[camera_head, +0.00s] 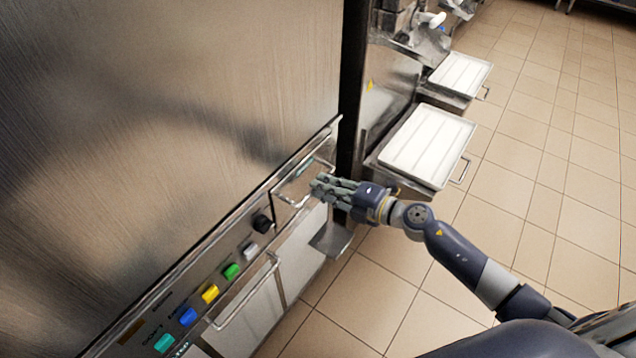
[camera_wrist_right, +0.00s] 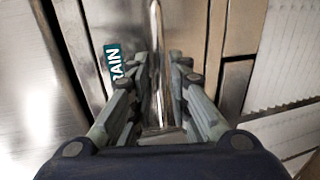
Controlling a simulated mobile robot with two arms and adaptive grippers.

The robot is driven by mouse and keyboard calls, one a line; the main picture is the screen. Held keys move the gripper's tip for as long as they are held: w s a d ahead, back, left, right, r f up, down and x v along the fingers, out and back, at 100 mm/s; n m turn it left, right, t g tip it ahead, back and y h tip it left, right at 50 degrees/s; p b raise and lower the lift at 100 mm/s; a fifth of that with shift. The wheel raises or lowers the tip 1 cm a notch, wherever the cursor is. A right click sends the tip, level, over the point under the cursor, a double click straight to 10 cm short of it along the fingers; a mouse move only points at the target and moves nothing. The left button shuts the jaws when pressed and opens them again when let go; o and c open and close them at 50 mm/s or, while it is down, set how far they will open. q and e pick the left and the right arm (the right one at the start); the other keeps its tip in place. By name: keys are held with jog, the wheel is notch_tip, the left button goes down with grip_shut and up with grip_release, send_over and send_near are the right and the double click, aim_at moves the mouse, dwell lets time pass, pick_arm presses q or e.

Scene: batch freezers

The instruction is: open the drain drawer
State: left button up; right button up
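The drain drawer (camera_head: 301,172) is a small metal front at the right end of the machine's panel, and looks closed. A green label ending in "AIN" (camera_wrist_right: 114,62) shows on it in the right wrist view. Its bar handle (camera_head: 283,196) also shows in the wrist view (camera_wrist_right: 157,45) as a shiny bar running between my fingers. My right gripper (camera_head: 318,187) is at the handle's right part, and in the wrist view (camera_wrist_right: 157,66) its fingers stand apart on both sides of the bar, with gaps showing. My left gripper is not in view.
Coloured buttons (camera_head: 210,293) and a black knob (camera_head: 262,222) line the panel left of the drawer. A lower door handle (camera_head: 245,290) and a small metal ledge (camera_head: 331,240) sit below. White trays (camera_head: 428,145) jut out beyond. The tiled floor (camera_head: 540,210) at right is clear.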

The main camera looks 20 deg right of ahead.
jog(key=shift+x, duration=1.15)
grip_shut()
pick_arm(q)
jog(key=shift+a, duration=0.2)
